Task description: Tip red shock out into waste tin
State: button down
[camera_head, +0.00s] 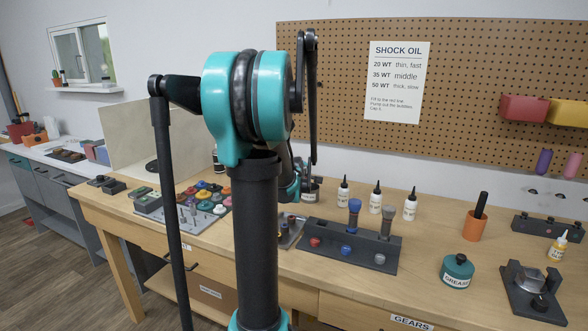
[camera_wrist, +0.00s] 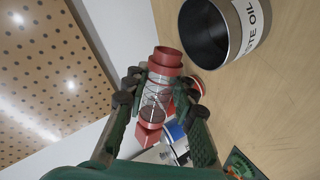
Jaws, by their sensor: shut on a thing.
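In the wrist view my gripper (camera_wrist: 158,88) is shut on the red shock (camera_wrist: 156,98), its fingers on both sides of the clear body with red ends. The waste tin (camera_wrist: 240,45), a metal can labelled "...TE OIL" with a dark open mouth, stands at the upper right, apart from the shock. Whether oil is inside the shock cannot be told. In the head view my gripper (camera_head: 307,183) is small and partly hidden behind my arm; the shock cannot be made out there.
An orange cup (camera_head: 473,226) and a grease tub (camera_head: 456,271) stand to the right.

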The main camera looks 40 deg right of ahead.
dwell(0.3)
jog(key=n+g, duration=0.1)
jog(key=n+g+h, duration=0.1)
jog(key=shift+w+a+r+n, duration=0.1)
jog(key=shift+w+n, duration=0.05)
jog(key=shift+n, duration=0.15)
jog(key=shift+n+g+h, duration=0.4)
jog(key=shift+n+g, duration=0.5)
jog(key=shift+r, duration=0.1)
jog(key=shift+r+n, duration=0.3)
jog(key=r+n+g+h, duration=0.2)
jog(key=s+r+n+g, duration=0.1)
jog(key=r+n, duration=0.1)
jog(key=shift+s+d+r+h, duration=0.1)
jog(key=shift+d+h, duration=0.2)
jog(key=shift+h, duration=0.1)
jog(key=shift+s+r+n+g, duration=0.1)
jog(key=shift+r+n+g, duration=0.25)
jog(key=shift+n, duration=0.15)
